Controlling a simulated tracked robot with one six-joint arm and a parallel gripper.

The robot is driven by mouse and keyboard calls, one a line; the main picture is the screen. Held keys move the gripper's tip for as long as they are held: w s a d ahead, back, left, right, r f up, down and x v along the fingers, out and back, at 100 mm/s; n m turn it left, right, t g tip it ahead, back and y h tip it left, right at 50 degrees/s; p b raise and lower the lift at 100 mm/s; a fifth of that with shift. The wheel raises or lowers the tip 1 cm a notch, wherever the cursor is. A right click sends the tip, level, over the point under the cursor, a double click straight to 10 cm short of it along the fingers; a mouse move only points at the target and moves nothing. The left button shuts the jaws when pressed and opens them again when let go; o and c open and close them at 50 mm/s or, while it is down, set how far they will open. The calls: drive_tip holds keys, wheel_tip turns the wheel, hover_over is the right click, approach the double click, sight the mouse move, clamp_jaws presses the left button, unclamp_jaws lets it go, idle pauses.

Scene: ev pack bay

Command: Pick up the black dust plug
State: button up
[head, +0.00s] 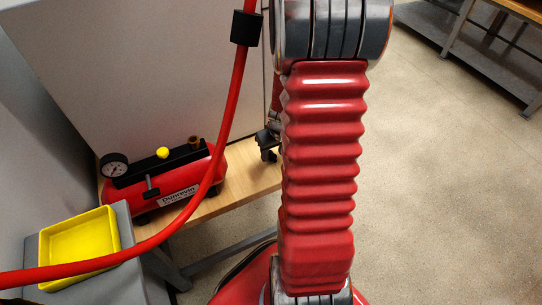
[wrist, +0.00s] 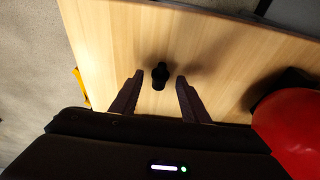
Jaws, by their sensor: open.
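The black dust plug (wrist: 160,76) is a small dark piece on the light wood bench top in the wrist view. My gripper (wrist: 159,79) is open, with one dark finger on each side of the plug and a gap on both sides. The fingers do not touch it in this view. I cannot tell how high the fingertips are above the bench. In the head view my gripper (head: 268,144) shows partly beside my red arm, and the plug is not visible there.
A red compressor tank (head: 180,180) with a gauge stands on the wood bench (head: 252,180). It shows at the right in the wrist view (wrist: 292,130). A red hose (head: 228,110) arcs across the front. A yellow tray (head: 108,222) sits at lower left. A grey panel (head: 130,60) rises behind.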

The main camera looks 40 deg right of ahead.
sight(273, 155)
drive_tip(key=shift+w+f, duration=0.1)
drive_tip(key=shift+f, duration=0.4)
drive_tip(key=shift+c, duration=0.4)
clamp_jaws()
wheel_tip(273, 155, up, 10)
idle(0.9)
idle(0.4)
